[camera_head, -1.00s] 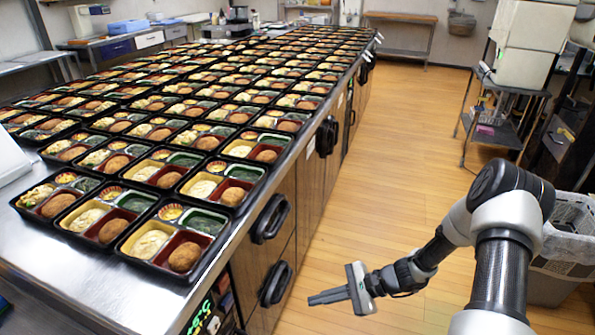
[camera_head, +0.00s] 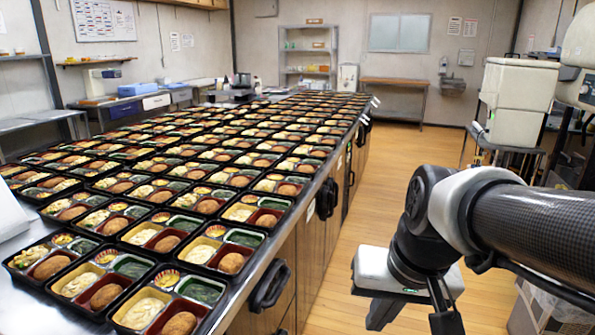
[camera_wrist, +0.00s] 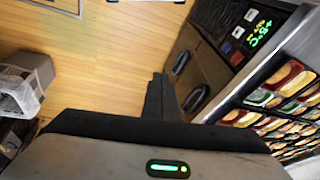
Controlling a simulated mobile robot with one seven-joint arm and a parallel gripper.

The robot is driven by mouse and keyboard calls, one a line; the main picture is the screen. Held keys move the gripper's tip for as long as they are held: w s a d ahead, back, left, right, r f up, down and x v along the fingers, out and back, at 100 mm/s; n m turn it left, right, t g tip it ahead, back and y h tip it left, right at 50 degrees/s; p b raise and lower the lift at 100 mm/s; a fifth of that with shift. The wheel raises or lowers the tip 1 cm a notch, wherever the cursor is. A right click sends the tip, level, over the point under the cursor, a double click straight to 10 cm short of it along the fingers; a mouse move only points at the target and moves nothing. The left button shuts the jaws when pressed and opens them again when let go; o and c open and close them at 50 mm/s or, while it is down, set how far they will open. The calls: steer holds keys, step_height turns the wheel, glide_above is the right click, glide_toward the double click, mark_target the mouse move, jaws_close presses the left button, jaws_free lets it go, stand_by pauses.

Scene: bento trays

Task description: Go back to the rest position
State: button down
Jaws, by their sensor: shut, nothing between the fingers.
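My gripper (camera_head: 382,312) is at the lower right of the head view, raised over the aisle floor to the right of the counter. Its fingers point down and show only in part there. In the wrist view the fingers (camera_wrist: 160,98) are together with nothing between them, above bare wooden floor and beside the counter's dark front. My gripper is apart from the bento trays (camera_head: 168,310), which stand in rows on the steel counter (camera_head: 30,305).
The counter's front has dark handles (camera_head: 268,287) that stick out. A white machine on a stand (camera_head: 517,95) is at the right. A grey bin (camera_head: 545,310) stands at the lower right, partly behind my arm. The wooden aisle floor (camera_head: 395,165) is clear toward the back.

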steer(key=s+d+r+t+p, duration=0.1)
steer(key=s+r+p, duration=0.1)
steer(key=r+p, duration=1)
steer(key=s+r+n+t+h+p, duration=0.1)
steer(key=s+r+p, duration=0.1)
steer(key=r+p, duration=1)
step_height(320, 180, up, 4)
steer(key=shift+s+d+f, duration=0.15)
steer(key=shift+d+f, duration=0.05)
steer(key=shift+d, duration=0.15)
